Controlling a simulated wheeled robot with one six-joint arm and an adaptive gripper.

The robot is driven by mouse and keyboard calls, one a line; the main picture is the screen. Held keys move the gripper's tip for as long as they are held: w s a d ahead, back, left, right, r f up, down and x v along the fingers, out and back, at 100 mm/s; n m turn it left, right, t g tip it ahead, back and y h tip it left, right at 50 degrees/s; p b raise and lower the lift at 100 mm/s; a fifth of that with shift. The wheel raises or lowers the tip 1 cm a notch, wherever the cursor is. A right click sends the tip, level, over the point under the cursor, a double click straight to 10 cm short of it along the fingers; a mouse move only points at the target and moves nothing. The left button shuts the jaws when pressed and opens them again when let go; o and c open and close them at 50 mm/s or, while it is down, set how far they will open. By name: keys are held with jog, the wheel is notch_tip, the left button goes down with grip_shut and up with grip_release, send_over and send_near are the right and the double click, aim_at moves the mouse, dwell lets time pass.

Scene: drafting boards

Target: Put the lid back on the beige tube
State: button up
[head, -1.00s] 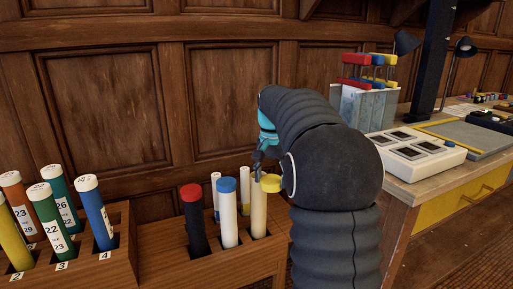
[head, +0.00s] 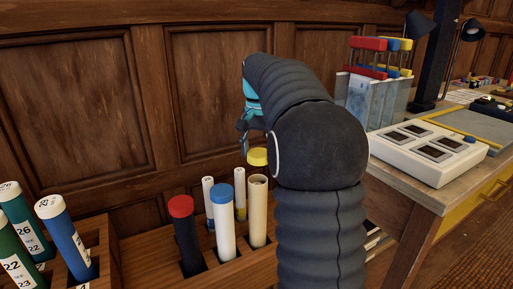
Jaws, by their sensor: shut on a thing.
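The beige tube (head: 257,215) stands in the wooden rack, and its open top shows. The yellow lid (head: 258,157) is in the air just above the tube mouth, apart from it. My gripper (head: 247,147) is at the lid's left side, shut on the lid. My own arm hides part of the fingers and the lid's right edge.
A blue-capped white tube (head: 223,224) and a red-capped black tube (head: 187,238) stand left of the beige tube. Two thin white tubes (head: 209,198) stand behind. A desk with a white button box (head: 424,150) is to the right.

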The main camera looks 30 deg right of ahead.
jog(key=shift+a+f, duration=0.15)
jog(key=shift+f, duration=0.8)
notch_tip(320, 180, down, 2)
jog(key=b, duration=0.3)
jog(key=shift+f, duration=1.05)
jog(key=shift+r+p, duration=0.1)
jog(key=shift+p, duration=0.2)
jog(key=shift+f+p, duration=0.25)
jog(key=shift+p, duration=0.15)
dwell(1.5)
jog(key=o, duration=0.8)
jog(key=shift+o, duration=0.5)
